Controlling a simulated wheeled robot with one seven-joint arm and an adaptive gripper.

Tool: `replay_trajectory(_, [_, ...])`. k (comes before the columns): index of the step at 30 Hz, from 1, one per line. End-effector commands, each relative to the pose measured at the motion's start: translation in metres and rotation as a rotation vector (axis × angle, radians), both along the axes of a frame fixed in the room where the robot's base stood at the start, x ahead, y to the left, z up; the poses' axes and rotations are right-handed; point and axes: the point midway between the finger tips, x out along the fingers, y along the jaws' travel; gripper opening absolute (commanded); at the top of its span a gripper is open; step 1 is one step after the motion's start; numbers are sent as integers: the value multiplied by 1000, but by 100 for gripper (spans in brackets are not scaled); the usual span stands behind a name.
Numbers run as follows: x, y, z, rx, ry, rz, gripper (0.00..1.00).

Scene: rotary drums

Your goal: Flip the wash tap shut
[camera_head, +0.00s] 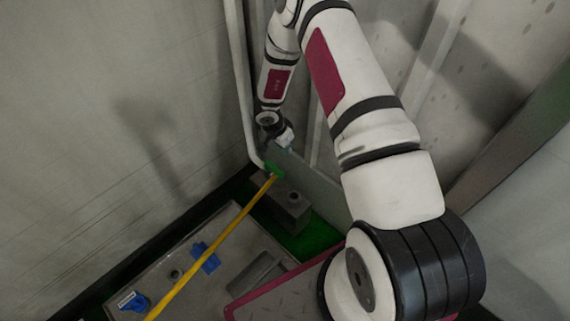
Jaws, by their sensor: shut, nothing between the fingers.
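My gripper (287,146) is at the end of my arm, near the upper middle of the picture, pointing down beside the grey wall. It is small and partly dark here; its fingers are shut and hold nothing. Below and left of it is a green piece (273,170) at the far end of a long yellow bar (215,236). A gap shows between the gripper and the green piece, though depth is hard to judge. Two blue fittings lie lower left, one (205,257) beside the bar and one (132,301) at the corner. I cannot tell which part is the wash tap.
A grey block (288,203) stands on a green floor strip (307,242) below my gripper. A grey plate (229,224) bears the blue fittings. A pale vertical pipe (240,85) runs close left of my gripper. Walls close in on both sides.

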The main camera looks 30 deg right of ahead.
Motion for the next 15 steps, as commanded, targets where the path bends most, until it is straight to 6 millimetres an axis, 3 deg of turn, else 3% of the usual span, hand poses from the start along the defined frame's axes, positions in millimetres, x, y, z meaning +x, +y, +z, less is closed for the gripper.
replay_trajectory(8, [1,-7,-21,-1,2,-3,0])
replay_trajectory(15, [5,-20,-63,-1,2,-2,0])
